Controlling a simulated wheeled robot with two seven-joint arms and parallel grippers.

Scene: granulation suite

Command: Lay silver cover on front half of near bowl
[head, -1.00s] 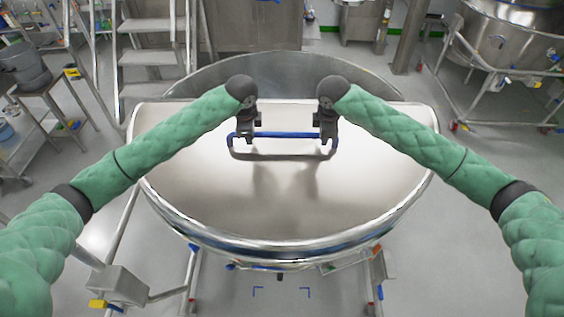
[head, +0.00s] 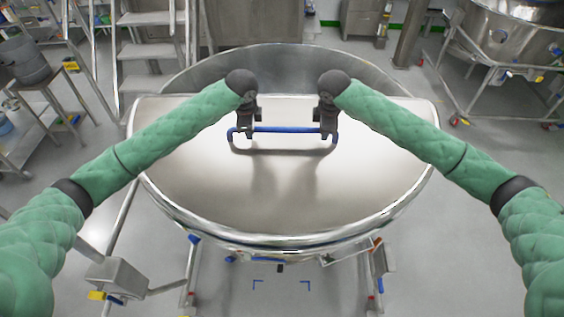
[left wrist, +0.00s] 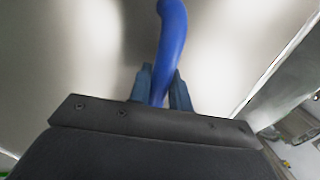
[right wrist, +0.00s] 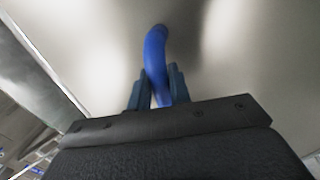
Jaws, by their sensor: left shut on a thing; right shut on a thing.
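The silver cover (head: 200,180) is a half-round shiny sheet over the front half of the near bowl (head: 290,68). The bowl's back half is open, and its far inner wall shows behind the cover's straight edge. The cover's curved edge follows the bowl's front rim; I cannot tell whether it touches all along. A blue bar handle (head: 285,130) stands on the cover near its straight edge. My left gripper (head: 243,132) is shut on the handle's left end, also seen in the left wrist view (left wrist: 160,90). My right gripper (head: 327,132) is shut on its right end, as the right wrist view (right wrist: 160,90) shows.
A stepped metal ladder (head: 150,55) stands at the back left, beside a cart with a grey pot (head: 22,60). Another steel bowl (head: 515,30) on a wheeled frame is at the back right. Floor is clear to the right and in front.

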